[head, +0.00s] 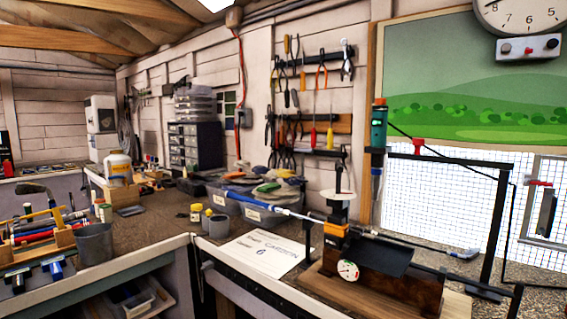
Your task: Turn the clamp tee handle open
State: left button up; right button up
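A golf club (281,208) lies across the bench, its blue-and-white grip end at the left and its head (465,253) at the right. Its shaft passes through an orange-and-black clamp part (336,237) on a dark wooden block (400,289) with a round dial (348,270). A black rod runs right from the block to a dark crossbar (515,300) at the lower right, which looks like the tee handle. Whether the clamp is tight or loose I cannot tell. Neither of my grippers is in view.
A white card (262,252) lies left of the block. A grey cup (95,243) and a tool rack (38,243) stand on the left bench. Grey bins (257,212) stand behind the club.

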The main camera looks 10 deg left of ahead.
aim_at(338, 165)
jog(key=i+j+z, duration=0.35)
jog(key=j+z, duration=0.2)
jog(key=i+j+z, duration=0.1)
jog(key=j+z, duration=0.15)
jog(key=j, duration=0.2)
jog(key=i+j+z, duration=0.1)
jog(key=j+z, duration=0.2)
